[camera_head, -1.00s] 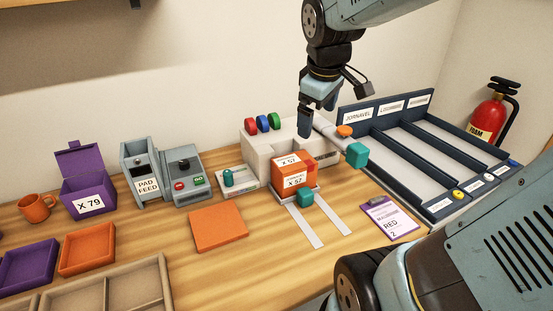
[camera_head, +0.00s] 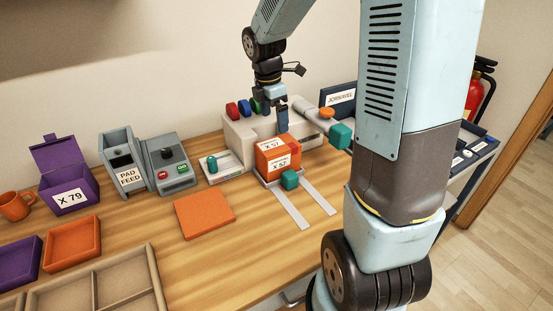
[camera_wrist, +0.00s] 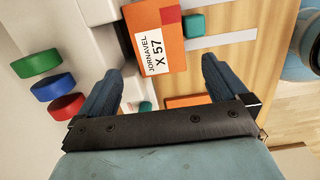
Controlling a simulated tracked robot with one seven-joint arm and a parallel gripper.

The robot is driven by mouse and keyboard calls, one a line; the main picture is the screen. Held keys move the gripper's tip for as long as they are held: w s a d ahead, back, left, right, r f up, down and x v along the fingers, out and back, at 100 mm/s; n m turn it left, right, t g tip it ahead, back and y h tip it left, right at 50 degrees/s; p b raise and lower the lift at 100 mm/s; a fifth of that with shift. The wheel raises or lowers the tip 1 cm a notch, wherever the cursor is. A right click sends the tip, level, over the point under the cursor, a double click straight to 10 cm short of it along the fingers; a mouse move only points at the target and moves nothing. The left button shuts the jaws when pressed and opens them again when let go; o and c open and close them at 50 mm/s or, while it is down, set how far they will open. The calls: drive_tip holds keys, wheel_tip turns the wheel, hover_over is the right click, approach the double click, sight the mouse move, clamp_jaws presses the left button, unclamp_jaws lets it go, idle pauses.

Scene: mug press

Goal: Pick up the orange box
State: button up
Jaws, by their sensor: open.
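The orange box (camera_head: 270,163), with white X 57 labels, stands on the small tray at the front of the white press (camera_head: 240,136). A teal block (camera_head: 290,180) is at its front. My gripper (camera_head: 283,126) points down just behind and above the box in the head view. In the wrist view, my gripper (camera_wrist: 163,66) is open with its two dark fingers spread. The orange box (camera_wrist: 177,52) shows beyond and between the fingertips, with its JORNAVEL X 57 label visible. Nothing is held. Whether a finger touches the box cannot be told.
Red, blue and green knobs (camera_head: 243,107) stand on the press. A teal-ended lever (camera_head: 341,135) is to the right of the box. An orange pad (camera_head: 205,213) lies front left. A pad feeder (camera_head: 123,160) and purple X 79 box (camera_head: 68,188) stand farther left.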

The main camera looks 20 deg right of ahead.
sight(277, 144)
drive_tip(key=f, duration=0.4)
drive_tip(key=d+f, duration=0.1)
drive_tip(key=f, duration=0.9)
drive_tip(key=shift+w+d, duration=0.3)
drive_tip(key=shift+w, duration=0.05)
drive_tip(key=shift+c, duration=0.5)
drive_tip(key=c, duration=0.8)
